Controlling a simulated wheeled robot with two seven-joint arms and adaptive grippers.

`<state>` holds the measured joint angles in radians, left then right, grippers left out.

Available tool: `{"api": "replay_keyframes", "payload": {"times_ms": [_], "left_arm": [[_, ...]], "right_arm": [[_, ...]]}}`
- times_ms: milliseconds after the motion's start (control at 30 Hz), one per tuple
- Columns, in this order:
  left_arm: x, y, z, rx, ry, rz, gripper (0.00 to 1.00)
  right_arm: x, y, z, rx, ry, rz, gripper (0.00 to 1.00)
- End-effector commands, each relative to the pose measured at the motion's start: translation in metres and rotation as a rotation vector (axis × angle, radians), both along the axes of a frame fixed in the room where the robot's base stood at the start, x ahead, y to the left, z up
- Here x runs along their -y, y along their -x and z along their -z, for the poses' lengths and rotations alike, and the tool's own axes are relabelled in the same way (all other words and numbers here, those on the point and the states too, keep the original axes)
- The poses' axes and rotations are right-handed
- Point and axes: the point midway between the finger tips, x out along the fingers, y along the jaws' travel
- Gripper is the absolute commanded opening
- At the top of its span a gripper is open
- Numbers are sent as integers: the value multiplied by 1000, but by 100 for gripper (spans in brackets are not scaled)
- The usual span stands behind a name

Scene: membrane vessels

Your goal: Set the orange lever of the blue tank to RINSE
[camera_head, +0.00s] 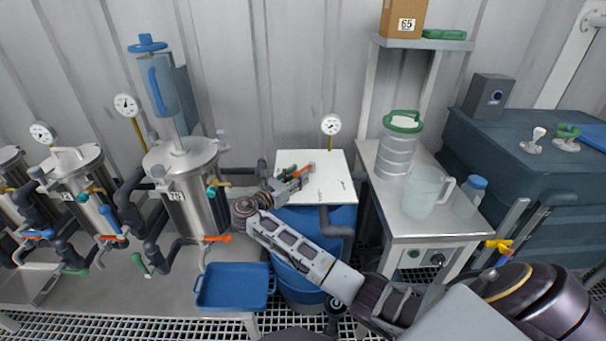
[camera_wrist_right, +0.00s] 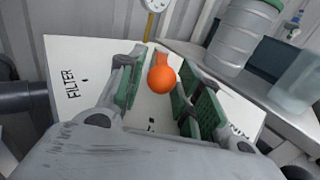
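The blue tank (camera_head: 290,262) stands in the middle, with a white panel (camera_head: 328,178) on top. The orange lever (camera_head: 306,170) is on this panel, partly hidden by my right gripper (camera_head: 288,184). In the right wrist view, the lever's round orange knob (camera_wrist_right: 161,79) shows between the green finger pads of my right gripper (camera_wrist_right: 158,92). The panel reads FILTER at the left; the other labels are partly hidden, and I cannot read RINSE. My left gripper is not in view.
Steel vessels (camera_head: 190,195) with pipes and small orange valve handles stand at the left. A blue tray (camera_head: 235,287) sits in front of them. A gauge (camera_head: 331,124) stands behind the panel.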

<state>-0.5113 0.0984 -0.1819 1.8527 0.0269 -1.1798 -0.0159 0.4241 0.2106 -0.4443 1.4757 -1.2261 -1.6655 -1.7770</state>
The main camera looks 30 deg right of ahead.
Motion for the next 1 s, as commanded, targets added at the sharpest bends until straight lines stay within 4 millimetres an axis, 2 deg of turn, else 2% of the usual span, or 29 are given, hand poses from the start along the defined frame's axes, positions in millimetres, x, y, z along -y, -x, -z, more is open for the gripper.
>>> {"api": "replay_keyframes", "payload": {"times_ms": [100, 300, 700, 900, 1000], "left_arm": [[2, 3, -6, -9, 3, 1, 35], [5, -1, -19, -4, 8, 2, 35], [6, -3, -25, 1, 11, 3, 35], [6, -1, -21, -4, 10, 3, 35], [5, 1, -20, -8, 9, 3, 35]], "right_arm": [[14, -5, 1, 0, 1, 0, 35], [28, -10, 0, 0, 1, 0, 35], [32, -11, 0, 0, 0, -1, 35], [32, -11, 0, 0, 0, -1, 9], [32, -11, 0, 0, 0, -1, 0]]}}
